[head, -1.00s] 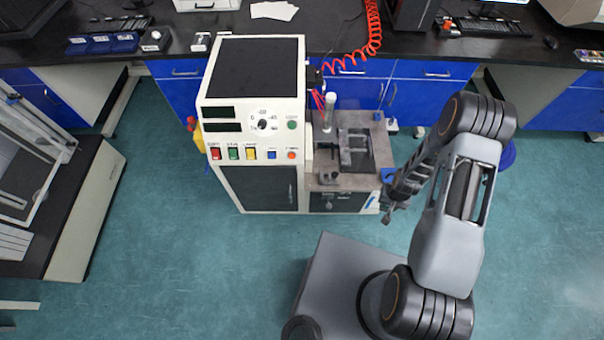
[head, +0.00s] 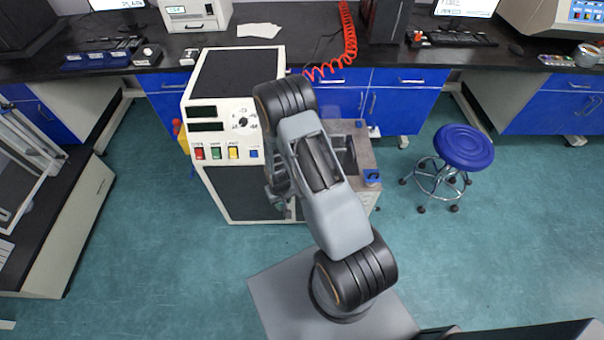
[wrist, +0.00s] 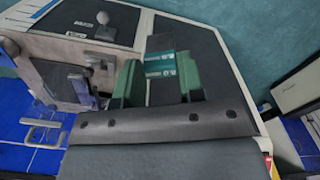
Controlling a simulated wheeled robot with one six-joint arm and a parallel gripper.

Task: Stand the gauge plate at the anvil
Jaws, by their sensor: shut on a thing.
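In the wrist view my gripper (wrist: 158,62) has its green fingers closed on a thin plate with a teal, white-lettered band, which I take to be the gauge plate (wrist: 160,66). The plate is in front of the dark front panel of the rheometer (wrist: 205,58) and looks clear of the bed. The metal bed and its frame-like block (wrist: 70,85) lie to its left; I cannot make out which part is the anvil. In the head view my arm hides the plate and much of the bed (head: 362,150); my gripper (head: 275,195) shows only partly beside the arm.
The rheometer cabinet (head: 225,135) stands before the blue cabinets and black bench (head: 300,30). A blue round stool (head: 464,147) stands on the right. A red coiled hose (head: 345,45) hangs behind the machine. The floor on the right and front is open.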

